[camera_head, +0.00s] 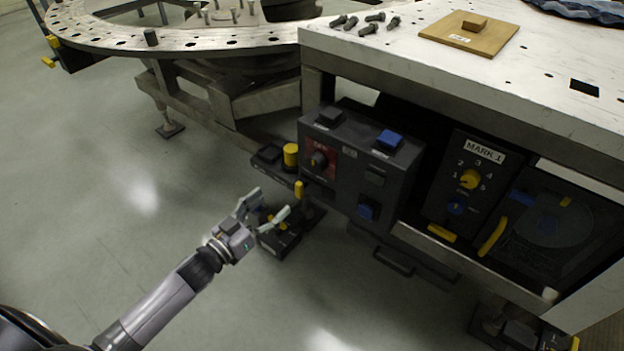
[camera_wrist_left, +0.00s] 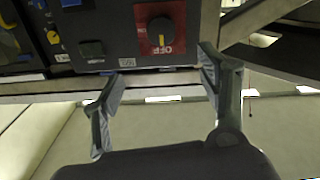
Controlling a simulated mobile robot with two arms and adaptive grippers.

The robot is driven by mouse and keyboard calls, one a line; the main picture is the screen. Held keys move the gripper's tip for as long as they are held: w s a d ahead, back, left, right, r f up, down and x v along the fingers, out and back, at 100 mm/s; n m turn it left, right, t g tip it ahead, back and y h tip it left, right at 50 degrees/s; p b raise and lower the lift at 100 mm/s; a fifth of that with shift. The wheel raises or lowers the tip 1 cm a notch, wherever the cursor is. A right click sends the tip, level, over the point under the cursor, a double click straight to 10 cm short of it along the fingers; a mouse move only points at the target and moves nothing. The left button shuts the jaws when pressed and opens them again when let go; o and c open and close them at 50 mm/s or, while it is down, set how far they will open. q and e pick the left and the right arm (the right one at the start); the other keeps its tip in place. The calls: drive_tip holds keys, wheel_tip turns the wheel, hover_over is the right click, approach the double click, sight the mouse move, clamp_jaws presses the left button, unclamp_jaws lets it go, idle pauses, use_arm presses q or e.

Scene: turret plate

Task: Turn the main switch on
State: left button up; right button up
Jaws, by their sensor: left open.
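The main switch (camera_head: 318,159) is a dark rotary knob on a red plate, on the front of a dark control box (camera_head: 345,185) under the workbench. In the left wrist view the same knob (camera_wrist_left: 161,30) shows larger, with a yellow pointer mark by the word OFF on the red plate. My left gripper (camera_head: 270,204) is open and empty, in front of the box, to the left of and below the knob in the head view. In the left wrist view its two fingers (camera_wrist_left: 158,80) are spread below the knob, apart from it. My right gripper is not in view.
Blue (camera_head: 389,140) and dark buttons sit on the box. To its right are a MARK 1 dial panel (camera_head: 465,180) and yellow handles. A yellow-capped device (camera_head: 290,155) stands left of the box. The workbench top (camera_head: 560,75) overhangs. Open floor (camera_head: 130,170) lies left.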

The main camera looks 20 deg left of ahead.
sight(313, 166)
use_arm(q)
drive_tip(key=b+x, duration=0.2)
drive_tip(key=x, duration=1.4)
drive_tip(key=shift+a+f, duration=0.15)
drive_tip(key=shift+w+d, duration=0.2)
drive_tip(key=shift+w, duration=0.35)
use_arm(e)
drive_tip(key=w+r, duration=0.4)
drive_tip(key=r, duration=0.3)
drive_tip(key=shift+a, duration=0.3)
use_arm(q)
drive_tip(key=shift+c, duration=0.3)
drive_tip(key=c, duration=1.1)
